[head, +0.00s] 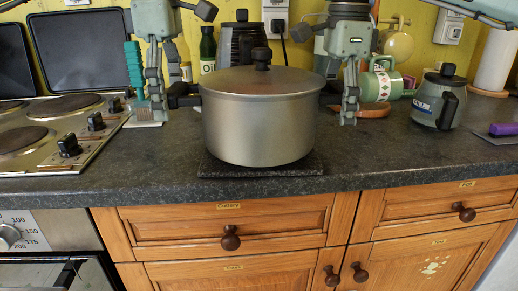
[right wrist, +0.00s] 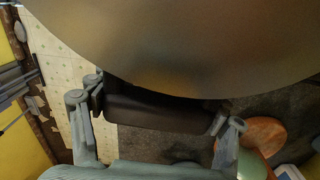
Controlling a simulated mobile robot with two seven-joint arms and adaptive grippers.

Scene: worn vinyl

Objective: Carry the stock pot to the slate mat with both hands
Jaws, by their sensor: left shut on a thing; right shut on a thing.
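The grey stock pot (head: 258,122), with its lid on, stands upright over the slate mat (head: 262,172) on the dark worktop. The mat's front edge shows below the pot; its back is hidden. I cannot tell whether the pot rests on it or is just above. My left gripper (head: 164,98) is shut on the pot's left handle (head: 184,95). My right gripper (head: 349,106) is shut on the right handle, mostly hidden in the head view. In the right wrist view the dark handle (right wrist: 160,115) lies between its fingers, beside the pot wall (right wrist: 190,55).
A hob (head: 55,135) is on the left. Behind the pot stand a dark kettle-like jug (head: 240,42) and a green bottle (head: 208,48). The front worktop strip is clear.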

